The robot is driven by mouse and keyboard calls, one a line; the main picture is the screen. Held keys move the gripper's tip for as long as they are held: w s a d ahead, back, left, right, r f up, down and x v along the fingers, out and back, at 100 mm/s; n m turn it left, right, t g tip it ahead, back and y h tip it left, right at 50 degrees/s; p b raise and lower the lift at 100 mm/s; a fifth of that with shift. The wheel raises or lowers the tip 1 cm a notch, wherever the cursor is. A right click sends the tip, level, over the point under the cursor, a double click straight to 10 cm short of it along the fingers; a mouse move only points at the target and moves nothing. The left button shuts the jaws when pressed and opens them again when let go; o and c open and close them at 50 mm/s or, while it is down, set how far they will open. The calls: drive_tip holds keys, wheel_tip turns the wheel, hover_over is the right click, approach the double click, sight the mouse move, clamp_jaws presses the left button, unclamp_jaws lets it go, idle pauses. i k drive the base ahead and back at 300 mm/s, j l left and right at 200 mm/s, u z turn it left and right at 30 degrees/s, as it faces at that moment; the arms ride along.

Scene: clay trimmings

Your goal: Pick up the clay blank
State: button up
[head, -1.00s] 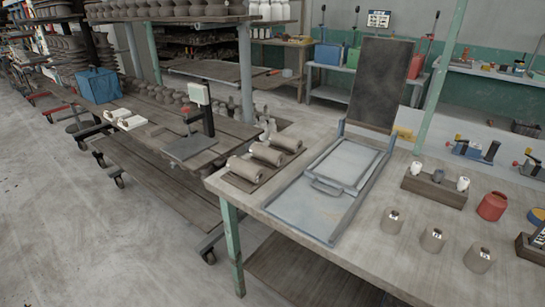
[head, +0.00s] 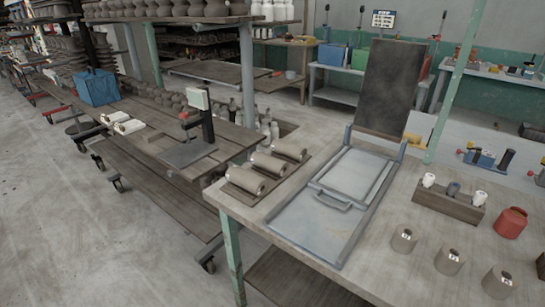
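Several grey-brown clay pieces could be the clay blank; I cannot tell which one is meant. Three clay cylinders lie on their sides on a board at the table's left end: a near one (head: 246,181), a middle one (head: 267,164) and a far one (head: 289,149). Three short upright clay cylinders with small pale labels stand at the table's front right: a left one (head: 404,238), a middle one (head: 449,261) and a right one (head: 499,281). My gripper is not in view.
The worktable (head: 385,278) bears a blue-grey metal frame (head: 300,228) with a handle and a raised dark panel (head: 385,85). A wooden block (head: 446,203) with small bottles and a red jar (head: 510,223) stand right. A wheeled rack (head: 150,185) stands left; open floor (head: 60,220) lies beyond it.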

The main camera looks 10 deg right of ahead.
sight(261, 160)
drive_tip(key=i+j+z, duration=0.3)
drive_tip(key=i+j, duration=0.4)
drive_tip(key=i+j+z, duration=0.3)
drive_tip(key=i+j, duration=0.45)
drive_tip(key=j+z, duration=0.15)
drive_tip(key=j, duration=0.55)
drive_tip(key=j+z, duration=0.1)
drive_tip(key=j, duration=0.6)
drive_tip(key=k+j+z, duration=0.15)
drive_tip(key=j, duration=0.55)
drive_tip(key=j+z, duration=0.15)
drive_tip(key=j, duration=0.55)
drive_tip(key=k, duration=0.1)
